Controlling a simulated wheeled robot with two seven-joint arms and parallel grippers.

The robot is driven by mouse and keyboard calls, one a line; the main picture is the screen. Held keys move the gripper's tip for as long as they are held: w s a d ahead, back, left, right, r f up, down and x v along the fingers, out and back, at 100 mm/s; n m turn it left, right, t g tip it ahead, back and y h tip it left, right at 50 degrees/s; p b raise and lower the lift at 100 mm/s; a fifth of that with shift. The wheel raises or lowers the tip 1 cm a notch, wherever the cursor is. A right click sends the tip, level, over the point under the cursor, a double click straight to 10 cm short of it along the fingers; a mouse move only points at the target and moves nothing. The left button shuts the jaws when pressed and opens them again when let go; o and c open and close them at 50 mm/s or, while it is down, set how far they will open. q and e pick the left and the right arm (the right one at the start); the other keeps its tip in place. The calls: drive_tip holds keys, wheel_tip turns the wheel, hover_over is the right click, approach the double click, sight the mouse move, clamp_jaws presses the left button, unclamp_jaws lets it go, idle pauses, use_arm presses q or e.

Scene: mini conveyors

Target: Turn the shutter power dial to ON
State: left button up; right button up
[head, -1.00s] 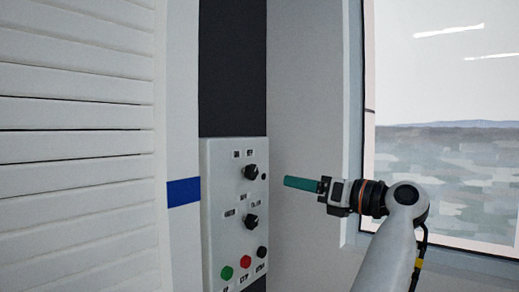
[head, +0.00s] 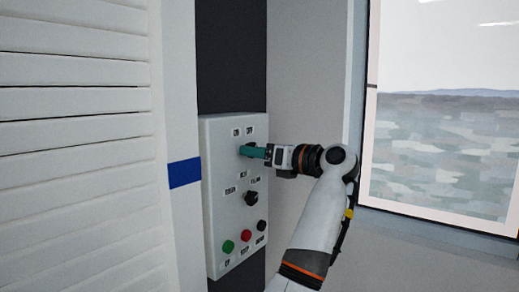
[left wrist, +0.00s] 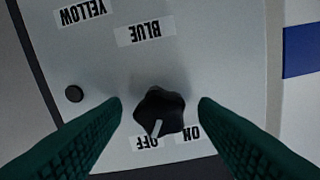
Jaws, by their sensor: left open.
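The shutter power dial (left wrist: 160,111) is a black lobed knob on the white control panel. Its white pointer line aims at the OFF label (left wrist: 152,143); the ON label (left wrist: 188,136) lies beside it. The left wrist view shows the panel upside down. My left gripper (head: 245,151) has green fingers and is at this upper dial in the head view, hiding most of it. In the left wrist view the open fingers stand on both sides of the dial, with gaps showing. My right gripper is not in view.
Below on the panel (head: 215,205) are a second black dial (head: 251,198), a green button (head: 228,246), a red button (head: 246,235) and a black button (head: 262,226). A white slatted shutter (head: 75,150) stands left. A window (head: 440,150) is at right.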

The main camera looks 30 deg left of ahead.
use_arm(q)
drive_tip(key=shift+c, duration=0.3)
drive_tip(key=c, duration=0.9)
drive_tip(key=shift+n, duration=0.3)
drive_tip(key=shift+n+b, duration=2.25)
drive_tip(key=shift+n, duration=3.65)
